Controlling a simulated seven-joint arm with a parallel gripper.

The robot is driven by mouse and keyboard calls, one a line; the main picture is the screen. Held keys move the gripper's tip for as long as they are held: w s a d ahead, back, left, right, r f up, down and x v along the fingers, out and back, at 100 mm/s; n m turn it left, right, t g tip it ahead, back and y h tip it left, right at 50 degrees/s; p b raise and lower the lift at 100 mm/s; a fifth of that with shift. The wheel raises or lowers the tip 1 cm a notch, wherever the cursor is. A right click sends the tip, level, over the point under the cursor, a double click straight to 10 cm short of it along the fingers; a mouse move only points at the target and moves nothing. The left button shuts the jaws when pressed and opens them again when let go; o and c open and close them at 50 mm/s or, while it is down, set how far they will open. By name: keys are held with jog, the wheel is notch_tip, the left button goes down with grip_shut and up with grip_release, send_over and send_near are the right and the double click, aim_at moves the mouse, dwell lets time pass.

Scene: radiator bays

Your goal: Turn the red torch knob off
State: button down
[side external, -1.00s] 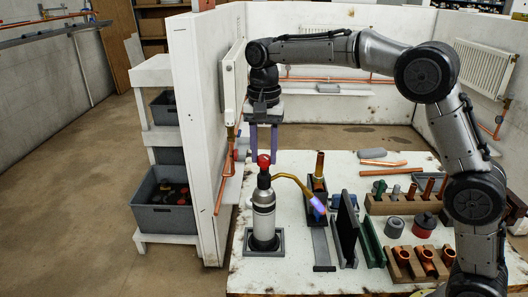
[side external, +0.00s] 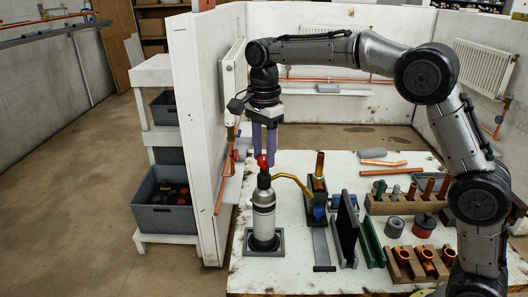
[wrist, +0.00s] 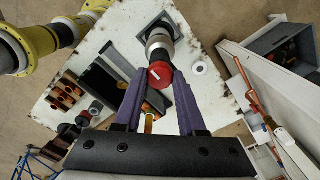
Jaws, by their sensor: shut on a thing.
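The torch (side external: 263,215) is a silver canister with a black neck, standing upright in a dark square base on the white bench. Its red knob (side external: 262,161) sits on top, and a brass tube (side external: 293,180) curves off to the right. No flame shows at the tube's end. My gripper (side external: 264,160) points straight down with its purple fingers shut on the knob. In the wrist view the red knob (wrist: 160,75), with a white mark on its face, lies between the two fingertips (wrist: 161,72).
A white partition (side external: 198,150) with a radiator and copper pipes stands close to the left. Dark upright plates (side external: 347,230) and wooden racks of copper fittings (side external: 405,264) stand to the right.

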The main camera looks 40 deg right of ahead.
aim_at(264, 157)
dwell(0.4)
jog(key=shift+c, duration=2.4)
grip_release()
notch_tip(264, 157, up, 14)
